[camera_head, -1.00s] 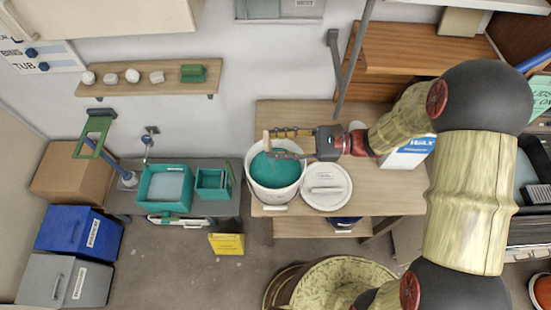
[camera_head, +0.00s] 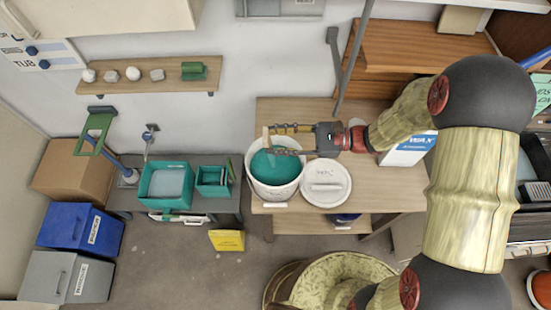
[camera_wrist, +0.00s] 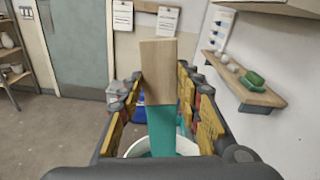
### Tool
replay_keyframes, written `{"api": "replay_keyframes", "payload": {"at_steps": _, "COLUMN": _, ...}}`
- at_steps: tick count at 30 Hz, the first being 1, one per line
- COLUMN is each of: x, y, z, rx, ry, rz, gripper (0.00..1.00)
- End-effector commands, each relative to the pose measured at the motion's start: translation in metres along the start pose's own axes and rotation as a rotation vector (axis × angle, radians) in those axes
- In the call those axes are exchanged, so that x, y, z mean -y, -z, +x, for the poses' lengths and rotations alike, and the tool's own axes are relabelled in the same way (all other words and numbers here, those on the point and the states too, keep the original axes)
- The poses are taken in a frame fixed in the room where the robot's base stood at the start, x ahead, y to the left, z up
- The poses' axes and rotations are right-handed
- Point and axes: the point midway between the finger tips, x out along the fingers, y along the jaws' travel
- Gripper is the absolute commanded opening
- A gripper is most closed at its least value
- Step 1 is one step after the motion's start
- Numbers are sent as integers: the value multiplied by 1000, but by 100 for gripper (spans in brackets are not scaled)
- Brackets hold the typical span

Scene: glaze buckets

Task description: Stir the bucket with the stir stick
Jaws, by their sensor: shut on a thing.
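The white bucket (camera_head: 274,194) stands on the wooden table and holds teal glaze (camera_head: 276,173). In the wrist view its white rim (camera_wrist: 133,151) shows low in the middle. My gripper (camera_head: 273,141) reaches in from the right, over the back of the bucket. It is shut on the stir stick (camera_head: 266,133), a flat wooden strip. In the wrist view the stick (camera_wrist: 158,72) stands roughly upright between the fingers, bare wood above and teal-coated below. Its lower end goes down toward the glaze; the tip is hidden.
A round white lid (camera_head: 325,184) lies on the table (camera_head: 400,196) right of the bucket. A white-and-blue box (camera_head: 407,150) stands behind my arm. Teal tubs (camera_head: 165,184) are on a grey bench to the left. A wall shelf (camera_head: 150,80) holds small pieces.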

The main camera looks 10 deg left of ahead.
Motion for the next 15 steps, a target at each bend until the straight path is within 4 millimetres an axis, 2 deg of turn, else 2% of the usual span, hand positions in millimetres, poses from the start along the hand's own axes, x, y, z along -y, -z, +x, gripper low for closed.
{"api": "replay_keyframes", "payload": {"at_steps": 5, "x": 1, "y": -5, "z": 0, "rx": 0, "ry": 0, "rz": -1, "gripper": 0}}
{"api": "replay_keyframes", "payload": {"at_steps": 15, "x": 7, "y": -35, "z": -3, "rx": 0, "ry": 0, "rz": -2, "gripper": 0}}
